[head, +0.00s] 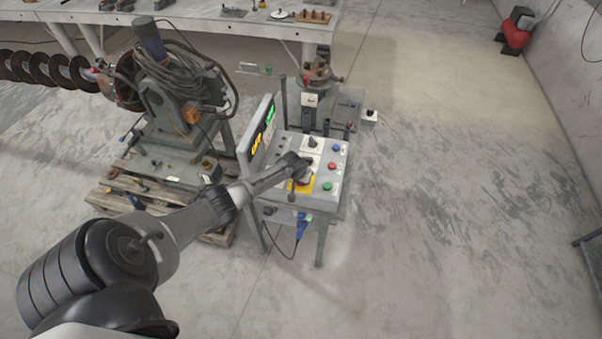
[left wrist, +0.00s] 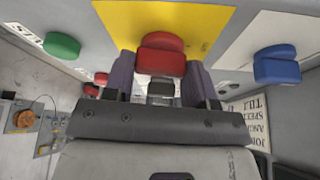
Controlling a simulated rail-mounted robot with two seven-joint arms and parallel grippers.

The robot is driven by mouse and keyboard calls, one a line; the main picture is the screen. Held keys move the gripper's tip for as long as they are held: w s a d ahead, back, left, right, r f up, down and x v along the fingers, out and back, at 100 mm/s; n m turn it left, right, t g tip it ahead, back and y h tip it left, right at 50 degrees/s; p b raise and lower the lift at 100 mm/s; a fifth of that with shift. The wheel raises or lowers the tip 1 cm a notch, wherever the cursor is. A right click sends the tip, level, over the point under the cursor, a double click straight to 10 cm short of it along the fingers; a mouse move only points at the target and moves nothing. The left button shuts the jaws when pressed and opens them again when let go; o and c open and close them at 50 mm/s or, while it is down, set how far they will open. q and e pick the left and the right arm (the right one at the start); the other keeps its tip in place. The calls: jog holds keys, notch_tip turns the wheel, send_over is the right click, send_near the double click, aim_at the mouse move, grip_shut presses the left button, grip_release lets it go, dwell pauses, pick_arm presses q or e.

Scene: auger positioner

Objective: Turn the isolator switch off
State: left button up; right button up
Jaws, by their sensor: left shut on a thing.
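The isolator switch is a red rotary handle (left wrist: 162,55) on a yellow plate (left wrist: 112,18) in the left wrist view. The yellow plate also shows in the head view (head: 303,187) on the sloped top of the grey control console (head: 325,208). My left gripper (left wrist: 160,75) has one finger on each side of the red handle and is shut on it. In the head view, my left gripper (head: 302,173) covers the handle, so its turned position is hard to tell there. My right gripper is in neither view.
A green button (left wrist: 62,45) and a blue knob (left wrist: 277,65) flank the switch. A display panel (head: 263,130) stands along the console's left side. The positioner (head: 180,95) on a pallet is farther left. Floor right of the console is clear.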

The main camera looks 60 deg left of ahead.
pick_arm(q)
jog(key=shift+w+r+n+y+p, duration=0.1)
jog(key=shift+n+y+p, duration=0.2)
jog(key=shift+n+p, duration=0.5)
jog(key=shift+n, duration=0.3)
jog(key=o, duration=0.9)
jog(key=shift+g, duration=0.3)
jog(key=shift+d+r, duration=0.1)
jog(key=shift+r, duration=0.25)
jog(key=p+v, duration=0.1)
jog(key=v, duration=0.5)
jog(key=p+v, duration=0.2)
jog(key=v, duration=0.5)
jog(key=shift+s+f, duration=0.1)
jog(key=shift+s, duration=0.15)
